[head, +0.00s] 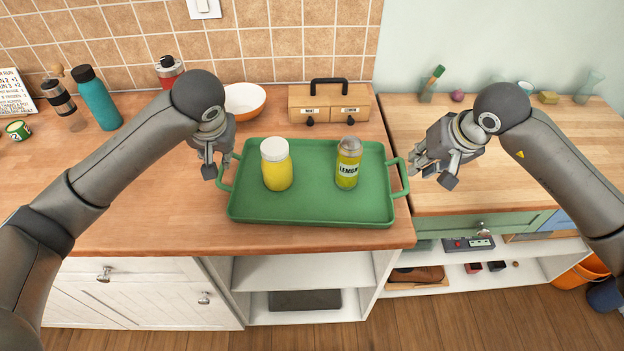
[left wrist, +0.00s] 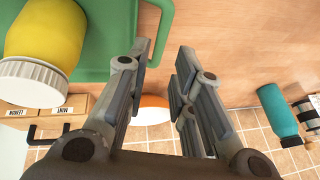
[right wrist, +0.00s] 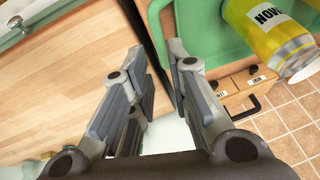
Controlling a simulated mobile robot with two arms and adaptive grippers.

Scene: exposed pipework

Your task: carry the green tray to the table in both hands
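The green tray (head: 310,209) lies flat on the brown wooden counter, with a loop handle at each end. A yellow jar with a white lid (head: 276,172) and a yellow LEMON jar with a grey lid (head: 347,170) stand upright on it. My left gripper (head: 217,168) is open at the tray's left handle; in the left wrist view that handle (left wrist: 163,35) shows by the fingertips, partly hidden. My right gripper (head: 433,172) is open just right of the right handle (head: 401,174); in the right wrist view this handle (right wrist: 156,30) lies beyond the fingertips, apparently apart.
A lighter wooden table (head: 480,120) with a green drawer adjoins on the right; its front is clear, small items stand behind. A wooden box with a black handle (head: 329,103) and a bowl (head: 244,100) are behind the tray. A teal bottle (head: 97,98) stands left.

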